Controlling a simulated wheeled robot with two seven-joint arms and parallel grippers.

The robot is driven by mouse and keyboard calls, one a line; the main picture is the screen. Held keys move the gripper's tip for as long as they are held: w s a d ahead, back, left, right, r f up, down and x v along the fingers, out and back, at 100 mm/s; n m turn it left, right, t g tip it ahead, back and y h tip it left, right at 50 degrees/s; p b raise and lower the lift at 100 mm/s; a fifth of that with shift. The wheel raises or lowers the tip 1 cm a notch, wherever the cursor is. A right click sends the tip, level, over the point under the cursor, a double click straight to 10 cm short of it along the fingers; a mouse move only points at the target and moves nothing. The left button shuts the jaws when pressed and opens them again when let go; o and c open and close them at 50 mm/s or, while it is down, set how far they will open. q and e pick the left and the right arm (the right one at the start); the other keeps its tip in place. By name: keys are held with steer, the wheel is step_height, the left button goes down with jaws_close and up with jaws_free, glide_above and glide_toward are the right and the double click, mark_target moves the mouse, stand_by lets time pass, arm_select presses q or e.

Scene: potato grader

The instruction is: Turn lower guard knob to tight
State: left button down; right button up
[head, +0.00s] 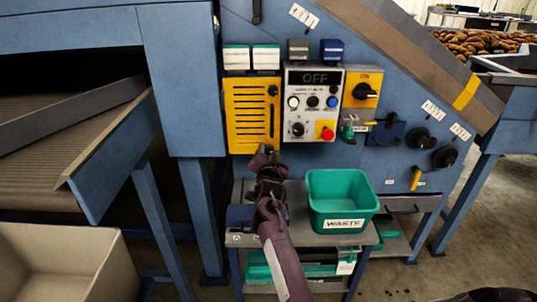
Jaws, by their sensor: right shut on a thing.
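The yellow slotted guard (247,118) is mounted on the blue machine front, left of the grey control panel. A dark upper knob (272,90) shows near its top right corner. My right gripper (266,149) is at the guard's lower right corner, shut on the lower guard knob. The gripper covers that knob, so its turn position cannot be read. My left gripper is not in view.
The control panel (313,103) reads OFF and has a red button (326,133) close to the right of my gripper. A green WASTE bin (341,200) stands on a small cart (300,233) below. An empty beige bin (60,263) is at lower left.

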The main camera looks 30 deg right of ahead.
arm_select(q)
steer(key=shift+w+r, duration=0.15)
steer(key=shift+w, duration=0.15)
arm_select(e)
steer(key=shift+m, duration=0.6)
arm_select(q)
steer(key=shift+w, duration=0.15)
arm_select(e)
steer(key=o, duration=1)
